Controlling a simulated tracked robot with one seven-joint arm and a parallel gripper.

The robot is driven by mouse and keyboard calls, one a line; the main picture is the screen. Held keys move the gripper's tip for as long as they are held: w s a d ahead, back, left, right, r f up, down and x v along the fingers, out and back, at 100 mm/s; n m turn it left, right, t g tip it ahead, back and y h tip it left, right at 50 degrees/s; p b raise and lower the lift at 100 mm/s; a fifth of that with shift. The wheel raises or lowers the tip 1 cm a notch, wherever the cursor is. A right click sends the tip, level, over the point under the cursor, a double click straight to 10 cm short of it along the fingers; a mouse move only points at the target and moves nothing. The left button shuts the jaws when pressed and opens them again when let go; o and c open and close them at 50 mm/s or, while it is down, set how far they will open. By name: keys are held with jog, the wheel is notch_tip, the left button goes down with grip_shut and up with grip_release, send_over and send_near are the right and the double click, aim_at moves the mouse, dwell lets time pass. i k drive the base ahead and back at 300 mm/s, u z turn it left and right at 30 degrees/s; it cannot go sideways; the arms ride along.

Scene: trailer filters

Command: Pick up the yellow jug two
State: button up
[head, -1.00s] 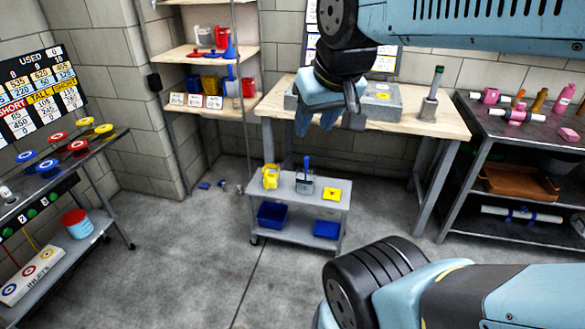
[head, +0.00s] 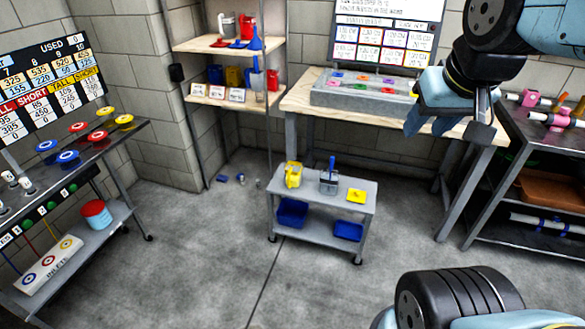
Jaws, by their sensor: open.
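A yellow jug (head: 293,174) stands upright on the top of a small grey cart (head: 322,206), at its left end. Another yellow container (head: 234,76) stands on the lower wooden shelf at the back, between blue ones; I cannot tell which one is called jug two. My gripper (head: 426,125) is open and empty. Its blue fingers point down in front of the workbench, up and right of the cart in the picture. It is apart from both yellow things.
The cart also holds a grey container with a blue handle (head: 329,181), a yellow pad (head: 356,196) and blue bins (head: 292,212) below. Small blue items (head: 222,178) lie on the floor. A wooden workbench (head: 303,99) stands behind. The floor before the cart is clear.

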aim_at(294, 165)
jog(key=z, duration=0.1)
jog(key=i, duration=1)
jog(key=u, duration=0.1)
